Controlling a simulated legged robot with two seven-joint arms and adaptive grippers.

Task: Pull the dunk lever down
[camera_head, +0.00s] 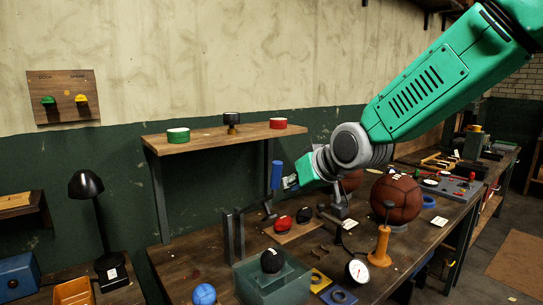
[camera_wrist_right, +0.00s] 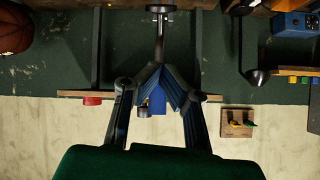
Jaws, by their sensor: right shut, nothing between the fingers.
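A lever with a blue cylindrical handle (camera_head: 276,175) stands upright over the workbench, in front of the shelf. Its dark arm (camera_head: 270,208) runs down toward dark upright posts. I take this to be the dunk lever; no label on it is readable. My right gripper (camera_head: 289,183) is just right of the blue handle, very close to it; I cannot tell whether they touch. In the right wrist view the fingertips (camera_wrist_right: 160,66) meet with nothing between them. A blue piece, probably the handle, shows beyond the fingers (camera_wrist_right: 157,101), partly hidden. My left gripper is not in view.
A wall shelf (camera_head: 222,138) with colored discs is behind. A large leather ball (camera_head: 396,199) and an orange stand (camera_head: 381,247) are to the right. A green box (camera_head: 290,285) with a dark ball (camera_head: 272,260) and a gauge (camera_head: 358,271) are at the front.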

